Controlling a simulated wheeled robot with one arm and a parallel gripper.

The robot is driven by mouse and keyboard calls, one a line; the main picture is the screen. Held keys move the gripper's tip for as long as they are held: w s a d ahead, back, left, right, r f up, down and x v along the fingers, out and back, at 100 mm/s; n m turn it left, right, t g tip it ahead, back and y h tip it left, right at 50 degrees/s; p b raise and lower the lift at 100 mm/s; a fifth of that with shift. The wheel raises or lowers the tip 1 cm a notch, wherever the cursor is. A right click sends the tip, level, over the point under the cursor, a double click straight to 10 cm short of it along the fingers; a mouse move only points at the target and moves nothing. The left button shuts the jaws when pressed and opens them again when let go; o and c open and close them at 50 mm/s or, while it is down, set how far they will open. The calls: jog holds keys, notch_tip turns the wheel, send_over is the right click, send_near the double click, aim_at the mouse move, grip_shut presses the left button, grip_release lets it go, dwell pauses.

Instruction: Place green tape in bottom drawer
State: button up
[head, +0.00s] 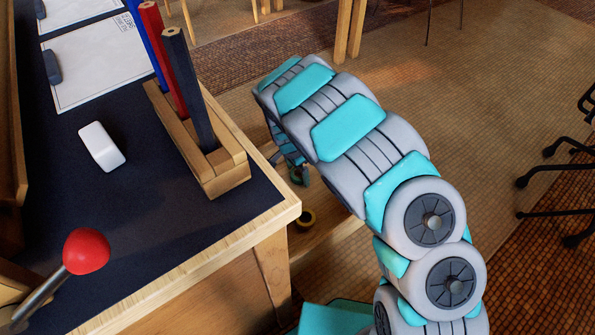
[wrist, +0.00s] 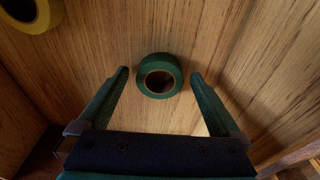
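The green tape (wrist: 160,59) is a roll lying on a wooden surface in the wrist view. My gripper (wrist: 159,74) is open, with one finger on each side of the roll and a visible gap on both sides. It is not holding the roll. In the head view my gripper is mostly hidden behind my arm, beside the desk's right edge. I cannot make out the green tape clearly there. I cannot tell from these frames whether the wooden surface is a drawer floor or a shelf, and no bottom drawer is clearly identifiable.
A yellow tape roll (wrist: 35,14) lies at the upper left of the wrist view; it also shows in the head view (head: 307,218). The desk (head: 150,220) holds a wooden pencil block (head: 228,178), a white eraser (head: 101,147) and a red-knobbed lever (head: 86,251).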

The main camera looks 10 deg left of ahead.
aim_at(293, 177)
jog(key=shift+r, duration=0.1)
notch_tip(293, 177, up, 12)
jog(key=s+a, duration=0.1)
jog(key=s+d+r+n, duration=0.1)
jog(key=s+d+r, duration=0.2)
jog(key=d+r, duration=0.3)
jog(key=s+d+r+g, duration=0.1)
jog(key=s+d+r, duration=0.25)
jog(key=d, duration=0.45)
jog(key=s+d+r+n, duration=0.1)
jog(key=s+d+r, duration=0.2)
jog(key=d+r, duration=0.3)
jog(key=s+d+r+n+g, duration=0.1)
jog(key=s+d+n, duration=0.2)
jog(key=s, duration=0.9)
jog(key=s+d+r+n+g+y, duration=0.1)
jog(key=s+d, duration=0.4)
jog(key=s, duration=0.8)
jog(key=shift+s+d+r+n, duration=0.2)
jog(key=shift+d+r+n, duration=0.2)
jog(key=shift+n, duration=0.8)
jog(key=shift+r, duration=0.1)
